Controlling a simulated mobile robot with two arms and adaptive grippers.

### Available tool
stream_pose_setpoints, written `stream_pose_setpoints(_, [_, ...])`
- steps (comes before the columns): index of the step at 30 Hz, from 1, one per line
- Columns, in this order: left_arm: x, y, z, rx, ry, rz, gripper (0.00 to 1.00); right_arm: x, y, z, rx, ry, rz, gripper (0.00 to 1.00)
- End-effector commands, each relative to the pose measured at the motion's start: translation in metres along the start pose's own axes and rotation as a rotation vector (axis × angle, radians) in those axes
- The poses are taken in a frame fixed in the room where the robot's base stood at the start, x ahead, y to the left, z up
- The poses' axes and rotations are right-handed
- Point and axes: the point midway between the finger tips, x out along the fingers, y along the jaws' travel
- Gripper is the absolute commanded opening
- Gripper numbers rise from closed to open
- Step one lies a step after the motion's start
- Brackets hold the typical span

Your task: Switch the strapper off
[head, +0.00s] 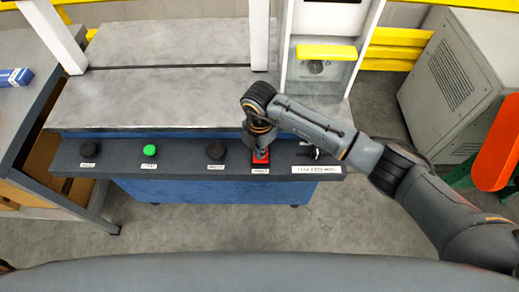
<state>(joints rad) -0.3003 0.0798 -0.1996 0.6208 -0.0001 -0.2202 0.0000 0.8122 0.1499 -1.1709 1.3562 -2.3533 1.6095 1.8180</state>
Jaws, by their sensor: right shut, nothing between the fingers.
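The strapper (165,95) has a grey metal top, with a dark control strip (120,165) along its front edge. On the strip is a red control (260,158) above a small white label, partly hidden by my right gripper. My right gripper (261,151) points down at the red control with its fingers shut and holds nothing. It is at or just above the control; I cannot tell whether they touch. A green button (150,150) and black controls (216,151) sit further left. My left gripper is out of view.
A small dark control (315,152) and a wider white label (317,170) are at the strip's right end. The strapper's pale upright frame (260,35) stands behind my gripper. A grey vented cabinet (450,85) is at the right. A side table (35,110) holds a blue box (17,77).

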Motion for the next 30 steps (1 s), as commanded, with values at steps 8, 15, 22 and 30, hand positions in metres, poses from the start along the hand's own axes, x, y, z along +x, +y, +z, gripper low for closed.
stream_pose_setpoints(8, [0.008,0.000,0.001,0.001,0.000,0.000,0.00,0.010,0.000,0.000,0.000,0.000,0.000,0.00])
stream_pose_setpoints(15, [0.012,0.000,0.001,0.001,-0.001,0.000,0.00,0.015,0.000,0.000,0.000,0.000,0.000,0.00])
stream_pose_setpoints(22, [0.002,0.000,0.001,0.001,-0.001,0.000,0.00,0.003,0.000,0.000,0.000,-0.001,0.000,0.00])
stream_pose_setpoints(30, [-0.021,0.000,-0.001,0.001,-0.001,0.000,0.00,-0.025,0.000,0.000,0.000,-0.001,0.000,0.00])
